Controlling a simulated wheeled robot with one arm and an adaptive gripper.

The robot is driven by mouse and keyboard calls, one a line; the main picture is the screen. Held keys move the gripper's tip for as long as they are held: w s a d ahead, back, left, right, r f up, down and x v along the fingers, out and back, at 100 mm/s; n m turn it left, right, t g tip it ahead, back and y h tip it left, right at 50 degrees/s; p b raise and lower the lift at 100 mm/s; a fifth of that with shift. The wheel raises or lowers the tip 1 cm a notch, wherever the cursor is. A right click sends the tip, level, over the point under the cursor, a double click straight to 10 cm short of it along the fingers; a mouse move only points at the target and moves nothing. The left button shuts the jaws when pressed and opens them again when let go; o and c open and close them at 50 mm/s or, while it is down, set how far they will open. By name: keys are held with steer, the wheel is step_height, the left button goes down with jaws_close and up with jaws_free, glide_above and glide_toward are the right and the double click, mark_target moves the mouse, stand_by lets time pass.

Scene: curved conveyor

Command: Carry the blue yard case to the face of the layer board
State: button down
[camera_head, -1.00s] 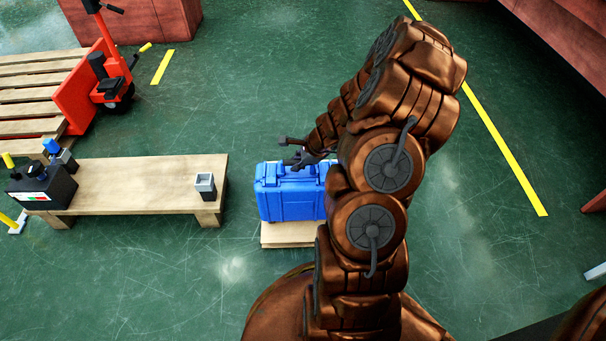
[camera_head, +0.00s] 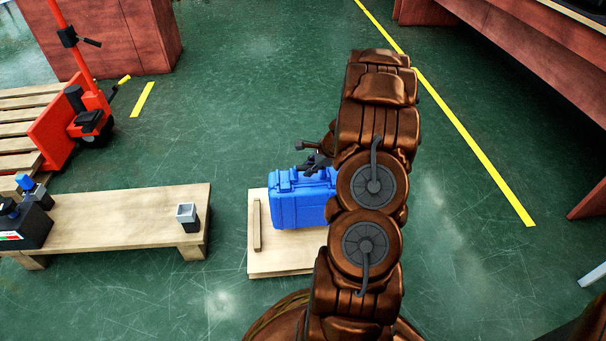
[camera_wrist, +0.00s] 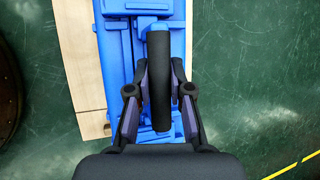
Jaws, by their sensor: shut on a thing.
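The blue yard case (camera_head: 302,200) is upright at the centre in the head view, partly behind my arm. My gripper (camera_head: 314,163) is at its top. In the wrist view, my gripper (camera_wrist: 160,100) is shut around the case's dark handle, with the blue case (camera_wrist: 115,50) below it. A pale wooden board with a raised strip, seemingly the layer board (camera_head: 285,262), lies on the floor under and in front of the case. It also shows left of the case in the wrist view (camera_wrist: 82,60). I cannot tell whether the case touches the board.
A low wooden bench (camera_head: 120,215) stands left, with a small grey cup (camera_head: 187,214) and a black box (camera_head: 25,228). A red pallet jack (camera_head: 85,110) and pallet (camera_head: 20,125) are behind it. Green floor is clear beyond the case, up to a yellow line (camera_head: 470,150).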

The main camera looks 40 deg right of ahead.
mark_target(311, 178)
steer(key=shift+d, duration=0.4)
steer(key=shift+w+d+f, duration=0.1)
steer(key=shift+d+f, duration=0.05)
steer(key=shift+f, duration=0.05)
step_height(311, 178, down, 3)
steer(key=shift+f+b, duration=0.15)
steer(key=shift+b, duration=1.1)
steer(key=c, duration=1.1)
jaws_free()
steer(key=shift+o, duration=0.2)
